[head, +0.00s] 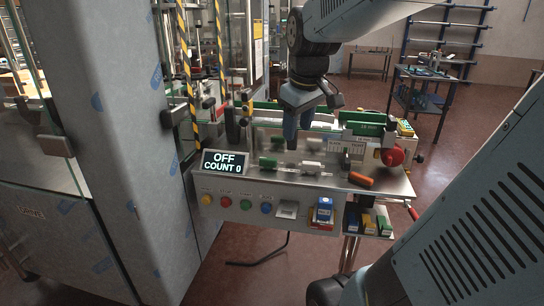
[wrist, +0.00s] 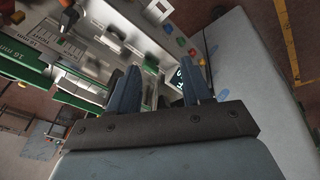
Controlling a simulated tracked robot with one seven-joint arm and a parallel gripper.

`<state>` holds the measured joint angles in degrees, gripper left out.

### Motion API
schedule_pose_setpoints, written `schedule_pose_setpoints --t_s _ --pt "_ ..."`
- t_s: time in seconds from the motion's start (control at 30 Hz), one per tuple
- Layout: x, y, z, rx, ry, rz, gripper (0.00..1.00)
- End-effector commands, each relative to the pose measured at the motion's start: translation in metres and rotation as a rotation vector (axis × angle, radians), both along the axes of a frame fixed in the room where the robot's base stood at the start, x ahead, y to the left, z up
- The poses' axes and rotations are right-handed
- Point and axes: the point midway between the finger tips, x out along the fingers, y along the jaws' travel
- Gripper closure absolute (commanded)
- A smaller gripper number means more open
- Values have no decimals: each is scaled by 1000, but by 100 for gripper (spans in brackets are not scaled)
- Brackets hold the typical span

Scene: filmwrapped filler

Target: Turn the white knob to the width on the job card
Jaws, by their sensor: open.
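My gripper (head: 296,132) points down over the middle of the machine's steel deck (head: 245,172). It also shows in the wrist view (wrist: 160,70), its two blue fingers apart with nothing held between them. A small white piece (head: 314,143) sits on the deck just right of the fingers in the head view; I cannot tell whether it is the white knob. White cards (head: 335,145) hang by the green rail at the right.
A display (head: 226,163) reads OFF, COUNT 0. Coloured buttons (head: 245,204) line the front panel. A red knob (head: 393,157) and an orange cylinder (head: 361,179) are at the right. The green rail (head: 366,128) is marked 16 mm. A tall grey cabinet (head: 125,130) blocks the left.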

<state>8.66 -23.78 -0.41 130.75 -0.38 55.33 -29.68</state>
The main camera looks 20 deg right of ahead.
Motion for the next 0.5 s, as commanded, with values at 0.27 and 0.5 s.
schedule_pose_setpoints --t_s 0.27,0.5 --pt "69 -49 -17 -55 139 219 51" --pt "119 -97 -46 -61 241 420 51"
